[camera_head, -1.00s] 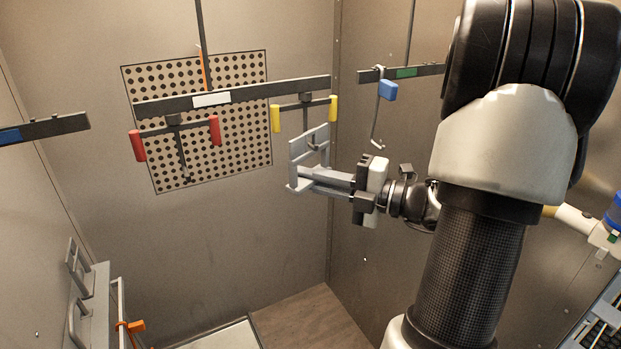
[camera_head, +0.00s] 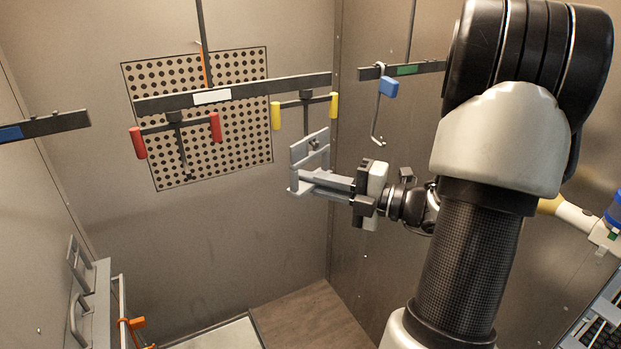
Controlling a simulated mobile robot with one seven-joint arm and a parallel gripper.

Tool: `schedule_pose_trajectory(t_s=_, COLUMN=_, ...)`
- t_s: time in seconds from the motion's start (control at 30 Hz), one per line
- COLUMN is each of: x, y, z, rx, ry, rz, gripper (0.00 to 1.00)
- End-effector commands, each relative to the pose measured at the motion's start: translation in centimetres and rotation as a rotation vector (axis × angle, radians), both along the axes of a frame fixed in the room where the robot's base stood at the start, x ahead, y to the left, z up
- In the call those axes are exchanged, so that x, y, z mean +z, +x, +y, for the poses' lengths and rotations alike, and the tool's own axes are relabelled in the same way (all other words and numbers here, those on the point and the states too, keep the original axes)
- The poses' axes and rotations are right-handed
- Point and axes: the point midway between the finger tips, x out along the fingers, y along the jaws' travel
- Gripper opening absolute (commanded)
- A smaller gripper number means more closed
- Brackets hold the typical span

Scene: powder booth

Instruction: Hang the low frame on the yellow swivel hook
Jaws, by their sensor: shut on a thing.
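The grey frame (camera_head: 297,172) is held upright by my gripper (camera_head: 348,192), whose jaws are shut on its lower part from the right. The yellow swivel hook (camera_head: 306,103) has a bar with yellow end grips and a stem hanging down under the dark rail. The stem's lower end meets the frame's upper bar in the picture, and its tip shows at that bar. I cannot tell whether the bar rests in the hook or only lines up with it.
A red swivel hook (camera_head: 176,128) hangs to the left on the same dark rail (camera_head: 270,92). A hook with a blue tag (camera_head: 388,88) hangs close on the right. Grey frames (camera_head: 76,262) stand at lower left, near an orange clamp (camera_head: 137,323). A perforated panel (camera_head: 235,130) is behind.

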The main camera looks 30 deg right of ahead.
Motion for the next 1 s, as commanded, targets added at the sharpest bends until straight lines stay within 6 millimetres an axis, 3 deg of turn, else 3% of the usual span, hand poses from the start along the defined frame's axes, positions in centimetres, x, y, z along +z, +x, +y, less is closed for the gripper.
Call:
schedule_pose_trajectory(t_s=0.4, x=0.0, y=0.0, z=0.0, rx=0.0, ry=0.0, rz=-0.001, gripper=0.0)
schedule_pose_trajectory(t_s=0.43, x=0.0, y=0.0, z=0.0, rx=0.0, ry=0.0, rz=-0.001, gripper=0.14)
schedule_pose_trajectory(t_s=0.53, x=0.0, y=0.0, z=0.0, rx=0.0, ry=0.0, rz=-0.001, gripper=0.31)
schedule_pose_trajectory(t_s=0.87, x=-0.1, y=-0.1, z=-0.2, rx=0.0, ry=-0.001, rz=0.001, gripper=0.31)
schedule_pose_trajectory(t_s=1.0, x=-0.1, y=-1.2, z=-1.1, rx=-0.003, ry=-0.001, rz=-0.001, gripper=0.31)
